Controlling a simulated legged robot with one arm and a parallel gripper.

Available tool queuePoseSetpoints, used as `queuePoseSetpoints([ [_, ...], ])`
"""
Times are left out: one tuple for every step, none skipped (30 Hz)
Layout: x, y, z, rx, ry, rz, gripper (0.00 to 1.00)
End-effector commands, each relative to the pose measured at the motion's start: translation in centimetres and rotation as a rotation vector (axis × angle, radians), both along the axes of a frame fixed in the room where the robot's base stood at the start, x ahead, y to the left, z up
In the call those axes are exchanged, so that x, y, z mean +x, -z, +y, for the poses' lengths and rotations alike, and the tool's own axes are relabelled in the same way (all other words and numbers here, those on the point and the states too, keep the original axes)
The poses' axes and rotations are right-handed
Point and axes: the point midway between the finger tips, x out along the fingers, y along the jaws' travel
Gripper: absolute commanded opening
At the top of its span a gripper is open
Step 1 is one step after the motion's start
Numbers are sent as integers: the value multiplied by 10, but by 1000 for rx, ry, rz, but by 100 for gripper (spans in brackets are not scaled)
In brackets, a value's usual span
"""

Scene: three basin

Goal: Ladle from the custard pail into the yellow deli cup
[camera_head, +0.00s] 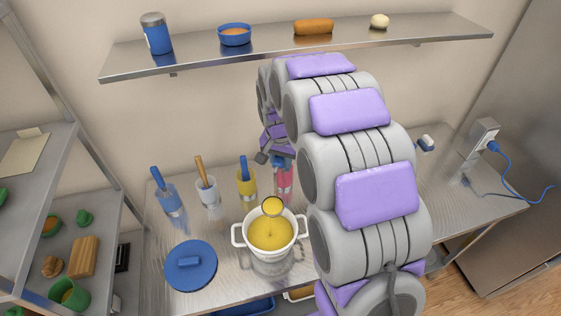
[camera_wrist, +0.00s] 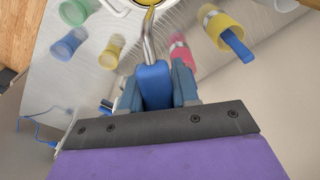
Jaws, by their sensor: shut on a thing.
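The custard pail (camera_head: 248,240) is a white two-handled pot of yellow custard on the steel table. My gripper (camera_head: 281,161) is behind the pail and shut on the ladle's blue handle (camera_wrist: 154,84). The metal ladle neck (camera_wrist: 148,38) runs towards the pail. The ladle bowl (camera_head: 272,206), yellow inside, shows over the pail's back rim; I cannot tell its exact height. A yellow cup-like container (camera_head: 246,190) stands left of my gripper with a blue-handled thing in it. It also shows in the wrist view (camera_wrist: 222,28).
A pink container (camera_head: 285,182) stands close to my gripper. Blue (camera_head: 170,203) and white (camera_head: 208,193) containers with handled tools stand left. A blue lid (camera_head: 190,265) lies front left. My arm hides table at right.

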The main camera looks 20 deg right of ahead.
Motion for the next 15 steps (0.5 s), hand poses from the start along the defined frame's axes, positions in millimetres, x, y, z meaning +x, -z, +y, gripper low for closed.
queuePoseSetpoints([
  [0, 0, 1, -1, -1, -1, 0],
  [0, 0, 1, -1, -1, -1, 0],
  [0, 0, 1, -1, -1, -1, 0],
  [0, 0, 1, -1, -1, -1, 0],
  [0, 0, 1, -1, -1, -1, 0],
  [0, 0, 1, -1, -1, -1, 0],
  [0, 0, 1, -1, -1, -1, 0],
  [0, 0, 1, -1, -1, -1, 0],
  [0, 0, 1, 0, -1, 0, 0],
  [0, 0, 1, 0, -1, 1, 0],
  [1, 0, 0, 2, -1, 3, 0],
  [2, 0, 0, 6, -1, 7, 0],
  [3, 0, 0, 8, -1, 10, 0],
  [4, 1, -1, 12, -2, 16, 0],
  [6, 1, -2, 18, -2, 23, 0],
])
